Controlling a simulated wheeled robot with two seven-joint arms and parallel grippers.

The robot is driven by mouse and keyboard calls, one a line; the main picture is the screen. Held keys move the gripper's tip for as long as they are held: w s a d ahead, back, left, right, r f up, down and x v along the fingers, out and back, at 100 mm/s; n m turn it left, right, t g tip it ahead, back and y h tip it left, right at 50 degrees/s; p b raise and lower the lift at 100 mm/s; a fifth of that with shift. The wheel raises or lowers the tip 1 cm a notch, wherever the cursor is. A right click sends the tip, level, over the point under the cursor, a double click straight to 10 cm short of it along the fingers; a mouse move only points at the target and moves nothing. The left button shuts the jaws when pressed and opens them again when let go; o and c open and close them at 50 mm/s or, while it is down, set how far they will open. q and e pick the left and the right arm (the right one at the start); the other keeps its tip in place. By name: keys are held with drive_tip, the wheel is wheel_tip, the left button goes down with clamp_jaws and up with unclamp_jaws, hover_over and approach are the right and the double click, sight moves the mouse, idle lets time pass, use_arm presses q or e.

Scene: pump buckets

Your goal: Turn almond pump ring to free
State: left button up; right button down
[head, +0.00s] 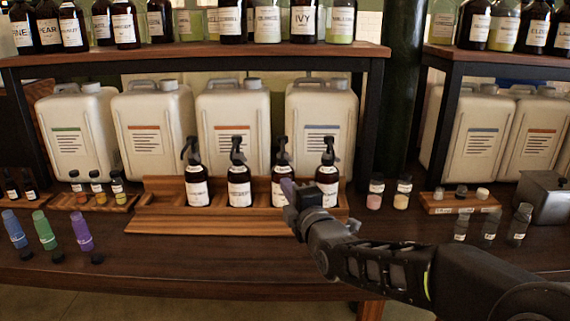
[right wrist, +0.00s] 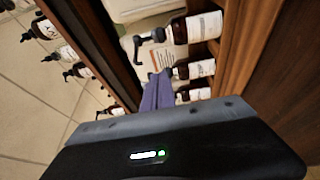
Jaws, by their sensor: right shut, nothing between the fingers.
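Several dark pump bottles with white labels and black pump heads stand upright in a wooden rack (head: 165,222). From left to right in the head view I see a first (head: 196,186), a second (head: 239,187), a third (head: 280,182) and a fourth (head: 327,178). I cannot read which label says almond. My right gripper (head: 289,190) is shut and empty, in front of the third and fourth bottles and partly hiding the third. In the right wrist view its purple fingers (right wrist: 157,92) show beside the bottles, overlapping some pump tops. A pump head (right wrist: 148,38) shows clear of them. My left gripper is out of view.
White jugs (head: 233,125) stand behind the rack, under a shelf (head: 200,57) of bottles. Small vials (head: 376,194) stand right of the rack. Coloured tubes (head: 46,230) are at the left. The front counter strip (head: 190,262) is mostly clear.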

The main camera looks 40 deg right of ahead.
sight(289, 158)
drive_tip(key=shift+w, duration=0.1)
drive_tip(key=shift+w+d, duration=1.15)
drive_tip(key=shift+w, duration=0.4)
drive_tip(key=shift+w+d, duration=1.1)
drive_tip(key=shift+w, duration=0.45)
drive_tip(key=shift+w+d, duration=1.15)
drive_tip(key=shift+w, duration=0.4)
drive_tip(key=shift+d+f, duration=0.1)
